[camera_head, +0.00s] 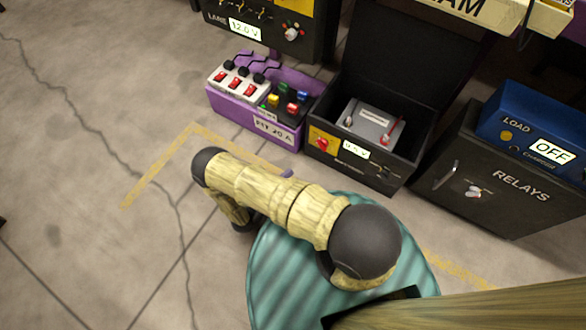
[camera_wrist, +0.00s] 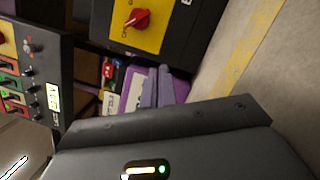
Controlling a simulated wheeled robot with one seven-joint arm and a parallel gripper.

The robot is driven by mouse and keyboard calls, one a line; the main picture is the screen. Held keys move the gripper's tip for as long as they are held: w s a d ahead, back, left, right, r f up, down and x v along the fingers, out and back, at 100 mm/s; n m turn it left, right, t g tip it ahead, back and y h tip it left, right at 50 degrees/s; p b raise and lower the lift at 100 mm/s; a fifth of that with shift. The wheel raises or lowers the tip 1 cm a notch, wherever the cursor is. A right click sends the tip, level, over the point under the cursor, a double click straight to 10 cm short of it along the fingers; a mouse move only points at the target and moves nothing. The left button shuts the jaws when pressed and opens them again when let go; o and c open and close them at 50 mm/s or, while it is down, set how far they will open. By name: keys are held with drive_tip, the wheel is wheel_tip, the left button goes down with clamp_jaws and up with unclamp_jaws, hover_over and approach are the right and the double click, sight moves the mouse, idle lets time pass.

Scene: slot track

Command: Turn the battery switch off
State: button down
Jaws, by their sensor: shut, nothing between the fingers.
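The battery switch is a red rotary knob (camera_head: 322,144) on a yellow plate at the front left of an open black case (camera_head: 343,167). It shows larger in the wrist view (camera_wrist: 137,19), at the top, but its lettering is too small to read surely. A grey battery (camera_head: 372,124) with a red and a dark terminal sits inside the case. My gripper (camera_head: 287,174) is mostly hidden behind my arm; a lavender fingertip shows below and left of the case. In the wrist view my lavender fingers (camera_wrist: 157,72) are together and empty, apart from the knob.
A purple fuse box (camera_head: 280,134) with red switches and coloured fuses stands left of the case. A black relay cabinet (camera_head: 510,205) and a blue box (camera_head: 535,125) reading OFF stand right. A panel with a display (camera_head: 245,30) is behind. The floor at left is clear.

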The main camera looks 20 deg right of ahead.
drive_tip(key=w+a+r+m+g+y+p, duration=0.1)
drive_tip(key=w+a+r+m+y+p, duration=0.3)
drive_tip(key=w+r, duration=0.55)
drive_tip(key=w+a+r+m+y+p, duration=0.1)
drive_tip(key=w+r+m+y+p, duration=0.25)
drive_tip(key=w+r+y, duration=0.45)
wheel_tip(320, 180, up, 13)
drive_tip(key=w+y+p, duration=0.2)
drive_tip(key=p, duration=0.2)
drive_tip(key=s+r+m+g+y+p, duration=0.1)
drive_tip(key=s+r+m+y+p, duration=0.15)
drive_tip(key=r, duration=0.85)
drive_tip(key=s+d+r+m+g+p, duration=0.1)
drive_tip(key=s+d+r+g+p, duration=0.1)
drive_tip(key=s+r, duration=0.7)
drive_tip(key=s+d+r+m+g+p, duration=0.1)
drive_tip(key=s+d+r+g+p, duration=0.2)
drive_tip(key=s, duration=1)
drive_tip(key=d+r+p, duration=0.2)
drive_tip(key=d+r, duration=0.2)
drive_tip(key=r, duration=0.2)
drive_tip(key=shift+r, duration=0.2)
